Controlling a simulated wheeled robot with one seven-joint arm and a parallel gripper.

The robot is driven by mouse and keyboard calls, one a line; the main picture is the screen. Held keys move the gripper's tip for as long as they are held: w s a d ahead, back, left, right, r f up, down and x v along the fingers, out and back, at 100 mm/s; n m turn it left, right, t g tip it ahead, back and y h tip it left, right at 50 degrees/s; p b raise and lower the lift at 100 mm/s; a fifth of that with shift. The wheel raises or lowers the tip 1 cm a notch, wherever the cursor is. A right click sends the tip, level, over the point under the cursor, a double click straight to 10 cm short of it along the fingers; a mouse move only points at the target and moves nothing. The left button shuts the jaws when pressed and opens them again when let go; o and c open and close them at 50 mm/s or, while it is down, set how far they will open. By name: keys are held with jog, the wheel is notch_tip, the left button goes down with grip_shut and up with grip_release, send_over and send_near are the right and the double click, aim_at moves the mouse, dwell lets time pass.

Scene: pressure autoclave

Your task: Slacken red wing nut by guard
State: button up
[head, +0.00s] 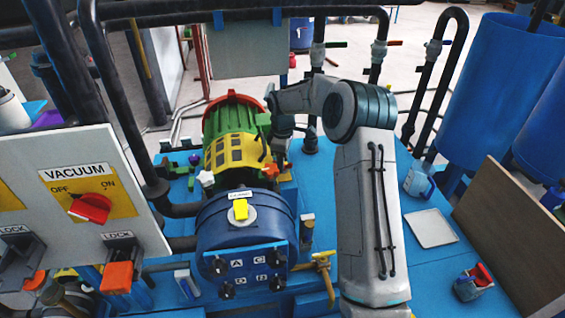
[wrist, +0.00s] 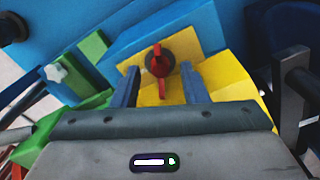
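The red wing nut (wrist: 159,62) stands out in the wrist view, on a dark round base against a yellow plate (wrist: 215,72). Its narrow wing runs nearly up and down in the picture. My gripper (wrist: 159,70) is open, with one finger on each side of the wing nut and visible gaps to both. I cannot tell how deep the wing nut sits between the fingertips. In the head view, a yellow guard with dark windows (head: 233,153) sits around the green and red machine, left of my arm. My fingertips are not clear there.
A blue block and green parts (wrist: 93,47) with a pale star-shaped knob (wrist: 56,72) lie left of the fingers. A dark post (wrist: 288,95) stands close at right. In the head view, a blue drum (head: 235,235) and the vacuum panel (head: 85,190) stand in front.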

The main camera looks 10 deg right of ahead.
jog(key=shift+f, duration=0.65)
grip_shut()
jog(key=shift+n, duration=0.3)
jog(key=n+p, duration=0.1)
jog(key=n, duration=0.1)
jog(key=shift+r+n, duration=0.1)
jog(key=shift+n, duration=0.2)
jog(key=n+p, duration=0.2)
jog(key=n, duration=0.2)
jog(key=shift+n, duration=0.3)
